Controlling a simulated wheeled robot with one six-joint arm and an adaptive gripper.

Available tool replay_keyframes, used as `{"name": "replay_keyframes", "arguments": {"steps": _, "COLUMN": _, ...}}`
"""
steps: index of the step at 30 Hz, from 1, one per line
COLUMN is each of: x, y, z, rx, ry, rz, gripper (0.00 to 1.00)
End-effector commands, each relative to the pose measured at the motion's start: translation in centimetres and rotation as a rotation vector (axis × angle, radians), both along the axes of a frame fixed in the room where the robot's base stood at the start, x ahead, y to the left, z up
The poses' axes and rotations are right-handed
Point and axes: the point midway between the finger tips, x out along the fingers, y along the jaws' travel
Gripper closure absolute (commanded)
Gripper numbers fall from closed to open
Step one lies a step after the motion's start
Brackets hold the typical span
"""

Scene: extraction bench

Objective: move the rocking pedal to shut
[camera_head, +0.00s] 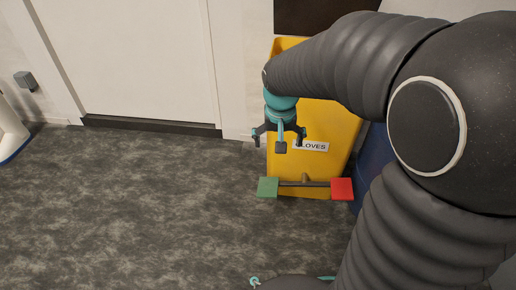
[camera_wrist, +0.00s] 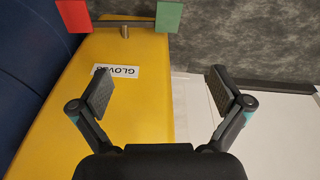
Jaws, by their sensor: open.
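The rocking pedal is a thin bar (camera_head: 305,184) on a short pivot at the foot of a yellow bin (camera_head: 335,125) labelled GLOVES. Its left end carries a green plate (camera_head: 267,187) and its right end a red plate (camera_head: 342,188). The bar looks about level; I cannot tell which end is lower. My gripper (camera_head: 280,141) is open and empty, pointing down in front of the bin, above the pedal and nearer the green end. In the wrist view the green plate (camera_wrist: 169,14) and red plate (camera_wrist: 73,14) lie at the top edge, beyond the fingers, partly cut off.
A white door (camera_head: 140,60) with a dark sill stands behind on the left. Dark blue surface (camera_head: 372,165) stands right of the bin, partly hidden by my arm. The grey floor (camera_head: 130,200) left of the pedal is clear. A white object (camera_head: 10,130) is at the far left edge.

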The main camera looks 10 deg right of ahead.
Motion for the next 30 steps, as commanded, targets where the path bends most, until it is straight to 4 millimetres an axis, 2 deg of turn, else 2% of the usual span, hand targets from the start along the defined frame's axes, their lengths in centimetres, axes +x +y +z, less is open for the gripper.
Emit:
{"name": "replay_keyframes", "arguments": {"steps": 1, "x": 1.4, "y": 0.1, "z": -1.2, "rx": -0.002, "ry": 0.027, "rz": -0.011, "gripper": 0.00}}
{"name": "replay_keyframes", "arguments": {"steps": 6, "x": 5.4, "y": 0.4, "z": -5.3, "rx": -0.014, "ry": 0.086, "rz": -0.051, "gripper": 0.00}}
{"name": "replay_keyframes", "arguments": {"steps": 15, "x": 10.6, "y": 1.0, "z": -14.2, "rx": -0.040, "ry": 0.185, "rz": -0.116, "gripper": 0.00}}
{"name": "replay_keyframes", "arguments": {"steps": 21, "x": 12.0, "y": 1.3, "z": -18.5, "rx": -0.053, "ry": 0.223, "rz": -0.143, "gripper": 0.00}}
{"name": "replay_keyframes", "arguments": {"steps": 30, "x": 12.4, "y": 1.2, "z": -21.3, "rx": -0.057, "ry": 0.235, "rz": -0.153, "gripper": 0.00}}
